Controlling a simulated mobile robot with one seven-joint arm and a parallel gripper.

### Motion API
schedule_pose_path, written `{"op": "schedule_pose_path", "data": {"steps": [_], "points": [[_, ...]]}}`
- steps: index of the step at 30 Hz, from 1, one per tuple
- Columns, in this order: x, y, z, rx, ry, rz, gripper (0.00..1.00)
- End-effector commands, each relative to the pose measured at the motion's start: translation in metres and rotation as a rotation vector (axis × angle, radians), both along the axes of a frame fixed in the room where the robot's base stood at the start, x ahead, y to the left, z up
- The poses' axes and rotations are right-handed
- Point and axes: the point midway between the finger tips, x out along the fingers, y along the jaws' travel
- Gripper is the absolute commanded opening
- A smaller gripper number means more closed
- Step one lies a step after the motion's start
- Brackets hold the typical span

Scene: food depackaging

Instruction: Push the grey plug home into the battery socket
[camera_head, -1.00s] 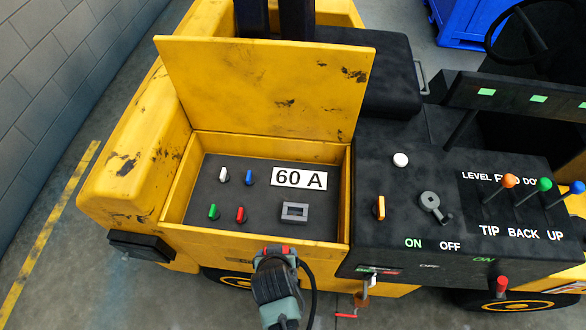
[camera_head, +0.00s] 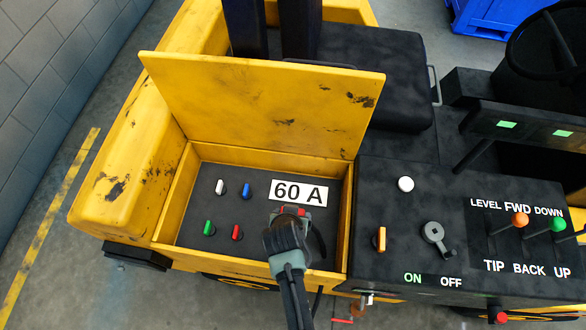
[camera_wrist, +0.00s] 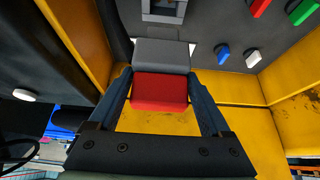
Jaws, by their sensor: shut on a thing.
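The grey plug (camera_wrist: 162,55) with its red back part (camera_wrist: 160,90) is between the two fingers of my gripper (camera_wrist: 160,84) in the wrist view. My gripper is shut on it. The grey socket (camera_wrist: 163,9) shows at the top edge of the wrist view, in line with the plug's front. A dark strip lies between the two; I cannot tell if they touch. In the head view my gripper (camera_head: 292,218) is inside the open battery box, below the 60 A label. There it hides the socket, and only a red bit of the plug (camera_head: 294,210) shows.
The yellow lid (camera_head: 260,100) stands open behind the box. White (camera_head: 219,188), blue (camera_head: 246,189), green (camera_head: 209,228) and red (camera_head: 237,232) knobs sit left of my gripper. The box's yellow right wall (camera_head: 342,220) is close on the right, beside the black control panel (camera_head: 400,260).

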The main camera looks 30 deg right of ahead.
Motion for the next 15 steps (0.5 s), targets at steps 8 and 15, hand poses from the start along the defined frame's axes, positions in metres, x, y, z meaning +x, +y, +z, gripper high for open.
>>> {"op": "schedule_pose_path", "data": {"steps": [8,15], "points": [[0.002,0.0,0.004,-0.004,-0.006,0.001,0.0],[0.002,0.0,-0.01,-0.003,-0.006,0.0,0.0]]}}
